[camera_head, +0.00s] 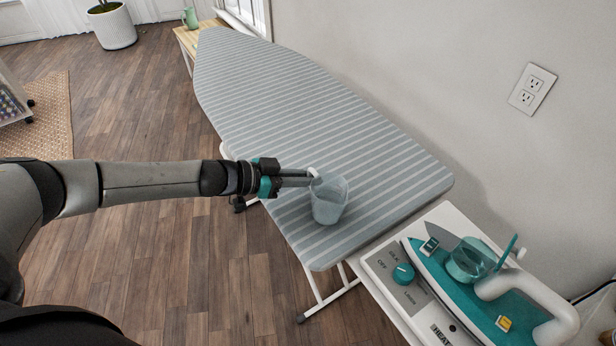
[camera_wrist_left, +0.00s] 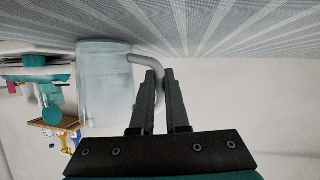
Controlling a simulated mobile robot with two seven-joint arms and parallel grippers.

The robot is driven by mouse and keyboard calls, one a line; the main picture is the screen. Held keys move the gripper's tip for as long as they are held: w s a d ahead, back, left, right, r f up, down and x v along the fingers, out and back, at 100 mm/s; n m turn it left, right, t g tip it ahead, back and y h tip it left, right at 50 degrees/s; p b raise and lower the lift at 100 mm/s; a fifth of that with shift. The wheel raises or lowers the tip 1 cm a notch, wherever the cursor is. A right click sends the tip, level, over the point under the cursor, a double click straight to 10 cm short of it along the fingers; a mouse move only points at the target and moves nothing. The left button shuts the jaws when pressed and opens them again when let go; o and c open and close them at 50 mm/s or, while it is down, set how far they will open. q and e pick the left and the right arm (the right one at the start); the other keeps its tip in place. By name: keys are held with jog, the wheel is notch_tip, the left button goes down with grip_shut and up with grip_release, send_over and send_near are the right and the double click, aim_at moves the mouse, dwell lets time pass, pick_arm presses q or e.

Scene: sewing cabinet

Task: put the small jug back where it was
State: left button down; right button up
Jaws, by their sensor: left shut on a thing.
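A small translucent pale blue-grey jug (camera_head: 329,203) is upright over the near part of the striped ironing board (camera_head: 270,95). I cannot tell whether its base touches the cloth. My left gripper (camera_head: 312,178) reaches in from the left and is shut on the jug's handle. In the left wrist view, which is upside down, the jug (camera_wrist_left: 104,85) is left of the fingers (camera_wrist_left: 162,90), and its pale handle (camera_wrist_left: 146,60) runs between them. My right gripper is out of view.
A teal and white iron (camera_head: 480,290) with a teal glass piece (camera_head: 468,262) rests on the white stand at the right front. A green jug (camera_head: 190,18) stands on a wooden stool (camera_head: 190,38) behind. The board's far part is clear. A wall borders the right.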

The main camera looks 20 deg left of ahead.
pick_arm(q)
jog(key=shift+f, duration=0.15)
jog(key=c, duration=0.9)
grip_release()
jog(key=p+v, duration=0.1)
jog(key=v, duration=1.1)
